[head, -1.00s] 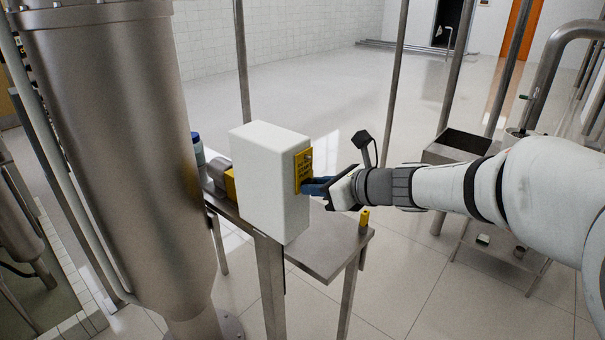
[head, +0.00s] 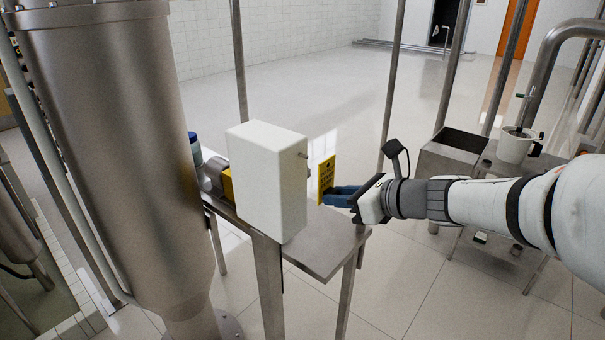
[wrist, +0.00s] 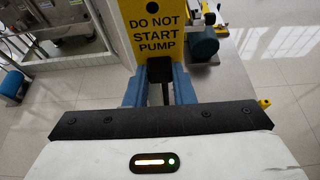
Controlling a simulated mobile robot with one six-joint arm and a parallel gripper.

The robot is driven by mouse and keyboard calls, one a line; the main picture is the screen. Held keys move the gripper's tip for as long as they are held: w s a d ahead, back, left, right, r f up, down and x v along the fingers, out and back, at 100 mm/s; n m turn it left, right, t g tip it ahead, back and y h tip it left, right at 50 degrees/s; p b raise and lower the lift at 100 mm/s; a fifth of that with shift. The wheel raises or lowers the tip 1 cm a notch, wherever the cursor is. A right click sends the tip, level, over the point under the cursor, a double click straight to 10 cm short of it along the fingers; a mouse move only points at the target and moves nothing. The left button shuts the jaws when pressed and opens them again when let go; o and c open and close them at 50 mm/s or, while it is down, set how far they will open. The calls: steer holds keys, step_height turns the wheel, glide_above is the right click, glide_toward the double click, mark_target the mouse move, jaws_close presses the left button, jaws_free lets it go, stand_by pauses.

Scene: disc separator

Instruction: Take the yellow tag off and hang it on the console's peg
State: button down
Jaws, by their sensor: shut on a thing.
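The yellow tag (head: 326,178) is off the white box and hangs upright in my gripper (head: 326,196), just right of the box. In the wrist view the tag (wrist: 157,30) reads "DO NOT START PUMP" and has a dark hole near its top. The blue fingers of my gripper (wrist: 160,88) are shut on the tag's lower edge. The white box (head: 266,185) stands on a metal stand, and a small bare peg (head: 302,155) sticks out of its right face, apart from the tag. I cannot tell whether this box is the console.
A metal stand top (head: 325,245) lies below the tag. A large steel cylinder (head: 115,150) stands at left. An open metal bin (head: 452,145) and a white mug-like vessel (head: 517,146) are at right. Steel posts rise behind.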

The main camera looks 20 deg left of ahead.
steer(key=shift+s+d, duration=0.2)
steer(key=shift+d, duration=0.3)
steer(key=s+d+p, duration=0.1)
steer(key=s+d, duration=0.3)
steer(key=d, duration=0.7)
steer(key=shift+s, duration=0.3)
